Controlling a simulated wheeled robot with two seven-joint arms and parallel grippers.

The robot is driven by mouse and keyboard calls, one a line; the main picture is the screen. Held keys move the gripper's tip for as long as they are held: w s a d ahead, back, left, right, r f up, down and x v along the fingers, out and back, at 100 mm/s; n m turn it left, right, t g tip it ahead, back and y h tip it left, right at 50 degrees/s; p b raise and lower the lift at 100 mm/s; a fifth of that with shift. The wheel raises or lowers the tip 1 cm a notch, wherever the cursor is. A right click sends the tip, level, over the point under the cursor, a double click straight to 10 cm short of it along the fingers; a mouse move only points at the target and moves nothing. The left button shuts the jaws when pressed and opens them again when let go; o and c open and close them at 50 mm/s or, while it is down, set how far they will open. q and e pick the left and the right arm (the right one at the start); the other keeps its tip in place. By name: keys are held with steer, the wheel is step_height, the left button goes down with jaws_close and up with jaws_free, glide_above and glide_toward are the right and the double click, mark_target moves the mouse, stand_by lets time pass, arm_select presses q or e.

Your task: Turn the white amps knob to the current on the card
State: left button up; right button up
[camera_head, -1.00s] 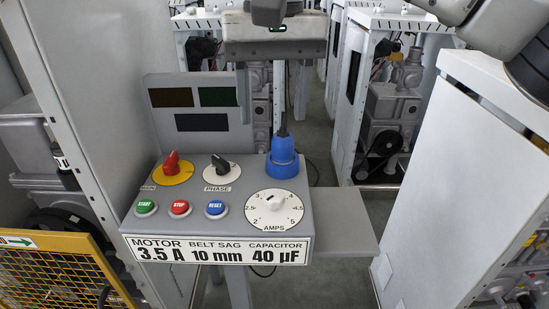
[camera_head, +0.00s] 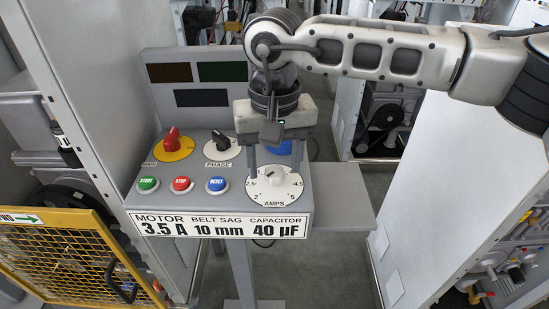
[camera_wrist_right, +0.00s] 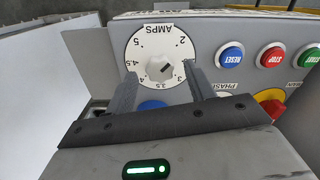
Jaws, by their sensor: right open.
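The white amps knob (camera_head: 275,178) sits at the middle of a round white dial (camera_head: 283,195) marked 2 to 5, on the sloped grey panel; both also show in the wrist view, the knob (camera_wrist_right: 159,68) and dial (camera_wrist_right: 150,36). The knob's small dark mark lies on its side toward the 2.5 to 3 marks; the exact reading is hard to tell. The card (camera_head: 220,225) reads MOTOR 3.5 A. My right gripper (camera_head: 275,163) is open, its fingers pointing down either side of the knob, apart from it; in the wrist view its fingertips (camera_wrist_right: 161,78) flank the knob. My left gripper is out of view.
A red main switch (camera_head: 172,140), a black phase knob (camera_head: 221,140) and green, red and blue buttons (camera_head: 182,184) are left of the dial. A blue fitting (camera_head: 280,148) behind it is partly hidden by my gripper. A grey side shelf (camera_head: 343,200) is bare.

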steer(key=shift+f, duration=0.4)
steer(key=c, duration=1)
steer(key=shift+o, duration=0.2)
